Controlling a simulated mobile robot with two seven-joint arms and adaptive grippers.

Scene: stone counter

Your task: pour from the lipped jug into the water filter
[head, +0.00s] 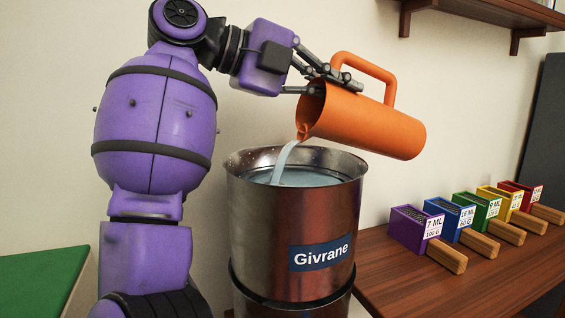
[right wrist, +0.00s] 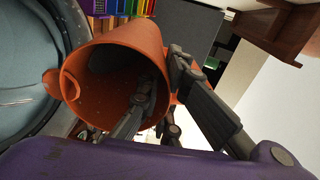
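The orange lipped jug (head: 375,125) is tilted with its mouth down to the left, above the water filter. A pale stream runs from its lip into the filter's open top. The water filter (head: 260,225) is a steel cylinder labelled "Givrane" with liquid inside; its rim shows in the right wrist view (right wrist: 83,22). My right gripper (head: 328,84) is shut on the jug's wall near the mouth. In the right wrist view the jug (right wrist: 115,45) has one finger inside its mouth and the other outside. The jug's handle is on its upper side. My left gripper is not in view.
A wooden counter (head: 400,275) on the right holds a row of coloured scoops with wooden handles, the purple one (head: 408,228) nearest the filter. A green surface (head: 35,282) lies at lower left. A wooden shelf (head: 480,10) hangs at upper right.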

